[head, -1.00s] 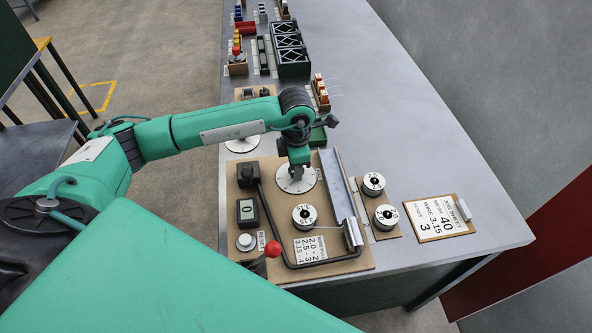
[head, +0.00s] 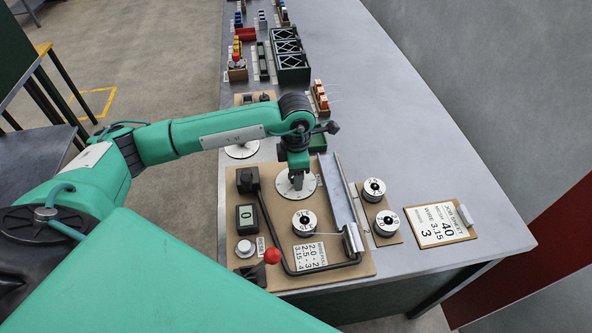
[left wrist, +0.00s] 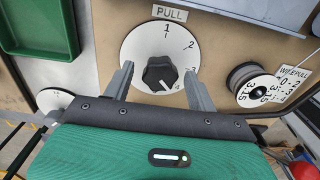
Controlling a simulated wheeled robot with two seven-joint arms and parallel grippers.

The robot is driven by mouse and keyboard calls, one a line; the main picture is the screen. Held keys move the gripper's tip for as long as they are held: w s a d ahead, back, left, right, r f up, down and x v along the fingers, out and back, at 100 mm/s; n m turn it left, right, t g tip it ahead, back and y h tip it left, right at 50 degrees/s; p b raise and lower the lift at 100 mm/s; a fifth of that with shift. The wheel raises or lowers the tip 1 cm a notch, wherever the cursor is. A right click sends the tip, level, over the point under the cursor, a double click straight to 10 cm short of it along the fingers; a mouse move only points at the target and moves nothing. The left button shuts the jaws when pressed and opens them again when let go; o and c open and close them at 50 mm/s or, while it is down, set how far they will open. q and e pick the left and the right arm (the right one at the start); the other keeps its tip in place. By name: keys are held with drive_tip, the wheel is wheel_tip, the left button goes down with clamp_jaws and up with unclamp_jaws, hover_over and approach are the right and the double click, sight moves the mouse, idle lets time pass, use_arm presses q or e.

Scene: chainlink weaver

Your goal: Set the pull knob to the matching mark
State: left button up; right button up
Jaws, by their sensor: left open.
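The pull knob (left wrist: 160,73) is a dark ribbed knob at the centre of a white round dial (left wrist: 143,46) under a PULL label. The dial carries marks 1, 2, 3 and 4, and the knob's white pointer line faces the lower right, close to 4. My left gripper (left wrist: 159,68) is open, with one finger on each side of the knob; I cannot tell whether they touch it. In the head view the left gripper (head: 295,180) is over the dial (head: 310,185) and hides the knob. The right gripper is not in view.
A job sheet (head: 436,226) reads mesh 40, wire 3.15. A wire/pull card (head: 310,254) pairs 2.0 with 2, 2.5 with 3, 3.15 with 4. A wire spool (head: 304,222), a black bent rod and a red-balled lever (head: 271,256) are nearby. A green tray (left wrist: 38,25) is beside the board.

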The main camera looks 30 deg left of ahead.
use_arm(q)
wheel_tip(320, 180, up, 14)
drive_tip(key=b, duration=0.2)
drive_tip(key=shift+b, duration=0.4)
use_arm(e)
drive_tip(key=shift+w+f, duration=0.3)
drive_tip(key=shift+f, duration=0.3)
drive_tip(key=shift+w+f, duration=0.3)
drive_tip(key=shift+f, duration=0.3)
use_arm(q)
drive_tip(key=shift+f, duration=0.1)
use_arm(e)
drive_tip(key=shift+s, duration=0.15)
